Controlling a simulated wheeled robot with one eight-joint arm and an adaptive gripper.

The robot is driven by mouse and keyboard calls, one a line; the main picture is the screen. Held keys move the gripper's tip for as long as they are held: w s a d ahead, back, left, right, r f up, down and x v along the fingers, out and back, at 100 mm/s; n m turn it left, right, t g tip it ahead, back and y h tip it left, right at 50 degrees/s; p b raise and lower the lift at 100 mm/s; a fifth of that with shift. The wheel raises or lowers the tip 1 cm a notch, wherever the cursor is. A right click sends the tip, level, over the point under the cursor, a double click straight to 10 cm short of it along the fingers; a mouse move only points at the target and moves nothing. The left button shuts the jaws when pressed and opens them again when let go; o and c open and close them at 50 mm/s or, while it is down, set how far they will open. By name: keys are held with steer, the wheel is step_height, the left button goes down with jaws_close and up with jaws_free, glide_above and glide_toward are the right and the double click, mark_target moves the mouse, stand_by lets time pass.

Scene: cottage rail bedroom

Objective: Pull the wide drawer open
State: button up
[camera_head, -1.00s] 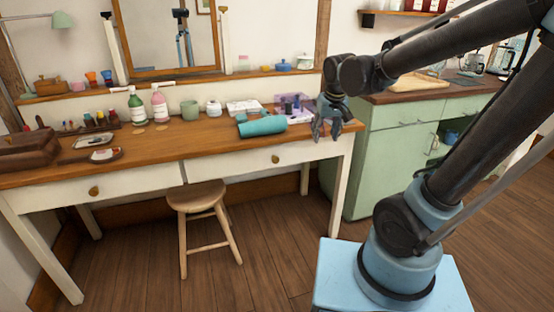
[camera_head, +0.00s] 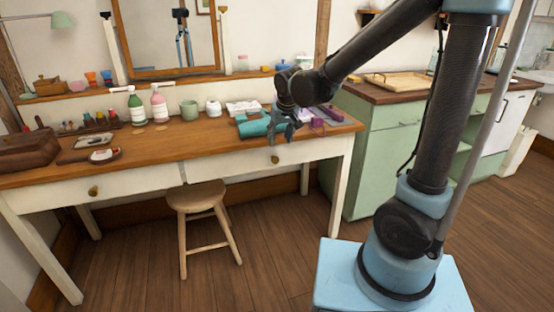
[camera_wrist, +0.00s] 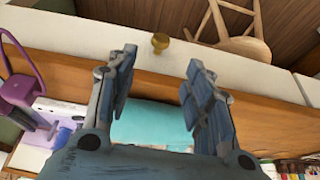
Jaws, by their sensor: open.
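The dressing table has two white drawer fronts side by side. The right drawer front (camera_head: 235,166) carries a brass knob (camera_head: 275,159); the left drawer front (camera_head: 130,183) has its own knob (camera_head: 93,191). Both drawers look closed. I cannot tell for certain which is the wider. My gripper (camera_head: 284,138) is open and empty, above the table's front edge near the right knob. In the wrist view the right drawer's knob (camera_wrist: 160,42) lies just beyond my spread fingertips (camera_wrist: 162,62), in line with the gap between them, apart from them.
A teal roll (camera_head: 254,127) lies on the tabletop, partly behind my gripper; purple items (camera_head: 325,113) lie to its right. Bottles and a mug stand farther back. A wooden stool (camera_head: 197,196) stands before the table. The green cabinet (camera_head: 385,145) is at right.

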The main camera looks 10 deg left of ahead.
mark_target(276, 157)
steer(key=shift+x, duration=6.45)
